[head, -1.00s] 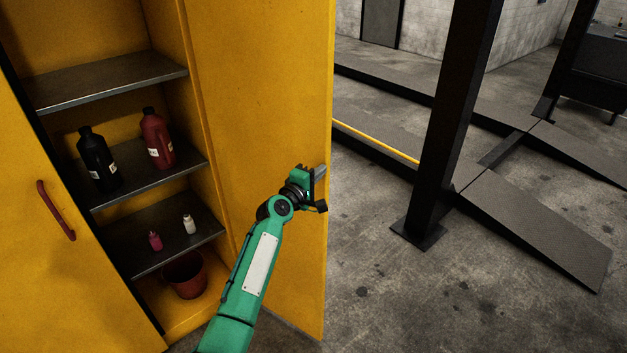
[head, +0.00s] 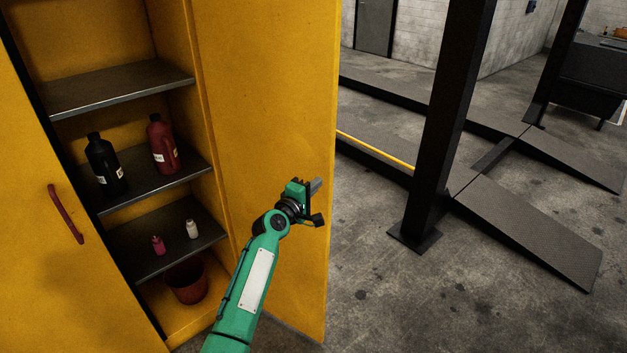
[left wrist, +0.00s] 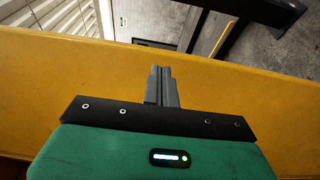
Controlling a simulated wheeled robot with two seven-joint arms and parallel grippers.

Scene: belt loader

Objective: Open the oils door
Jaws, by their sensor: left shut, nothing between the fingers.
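The oils cabinet is yellow, and its right door (head: 265,90) stands wide open, swung out to the right. Its inner face is towards me in the head view, and the door panel also spans the left wrist view (left wrist: 60,85). The left door (head: 50,280), with a red handle (head: 67,213), is closed. My left gripper (head: 315,186) is shut and empty, in front of the open door's inner face near its free edge. In the left wrist view its fingers (left wrist: 161,85) are together over the door. I cannot tell whether they touch it. My right gripper is not in view.
A red bucket (head: 186,281) stands at the cabinet's bottom. A dark lift post (head: 440,130) and ramp (head: 530,230) stand to the right. The floor between door and post is clear.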

